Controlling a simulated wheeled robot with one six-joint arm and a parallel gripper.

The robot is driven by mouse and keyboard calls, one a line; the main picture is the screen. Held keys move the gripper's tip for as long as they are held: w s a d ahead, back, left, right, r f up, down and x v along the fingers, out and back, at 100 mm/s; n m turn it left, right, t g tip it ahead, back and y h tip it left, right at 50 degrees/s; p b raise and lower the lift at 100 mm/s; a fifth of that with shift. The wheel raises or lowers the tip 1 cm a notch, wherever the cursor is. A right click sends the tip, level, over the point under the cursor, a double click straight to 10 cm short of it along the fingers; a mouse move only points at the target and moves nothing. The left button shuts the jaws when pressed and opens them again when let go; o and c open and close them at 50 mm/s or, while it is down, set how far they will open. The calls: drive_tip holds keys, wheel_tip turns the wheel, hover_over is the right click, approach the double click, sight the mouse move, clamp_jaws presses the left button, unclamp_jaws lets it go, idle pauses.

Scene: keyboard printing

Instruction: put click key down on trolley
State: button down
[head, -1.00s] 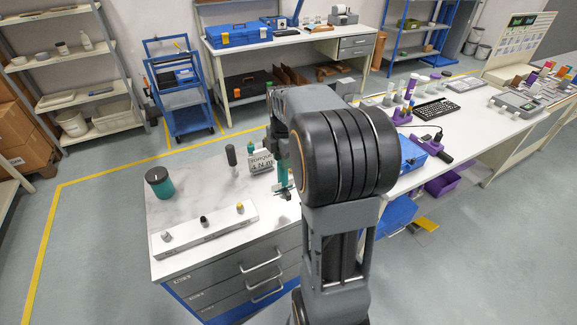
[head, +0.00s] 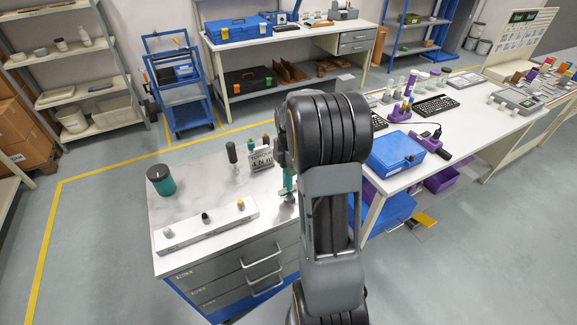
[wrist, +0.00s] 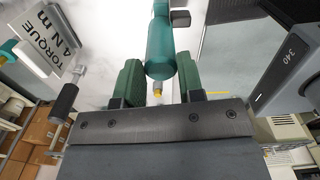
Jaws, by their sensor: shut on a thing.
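The click key, a tool with a teal cylindrical handle (wrist: 160,52), is between the green finger pads of my gripper (wrist: 160,88) in the wrist view. My gripper is shut on it. In the head view the teal handle (head: 288,181) is upright at the right edge of the drawer trolley's pale marbled top (head: 213,182). My arm hides most of my gripper there. I cannot tell whether the tool's lower end touches the top.
A torque sign (head: 260,158) stands close left of the tool, with a black-handled driver (head: 232,155) beside it. A teal jar with a dark lid (head: 160,180) and a white strip with knobs (head: 206,226) are farther left. A blue case (head: 397,152) lies on the right bench.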

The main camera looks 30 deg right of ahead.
drive_tip(key=shift+f, duration=0.1)
drive_tip(key=c, duration=0.7)
unclamp_jaws()
drive_tip(key=shift+c, duration=0.2)
wheel_tip(320, 180, up, 11)
drive_tip(key=b, duration=0.1)
drive_tip(key=s+a+m+t, duration=0.4)
drive_tip(key=s+a+m, duration=1)
drive_tip(key=a+m, duration=0.4)
drive_tip(key=shift+s+a+t, duration=0.2)
drive_tip(key=shift+s+t, duration=0.15)
drive_tip(key=shift+t, duration=0.05)
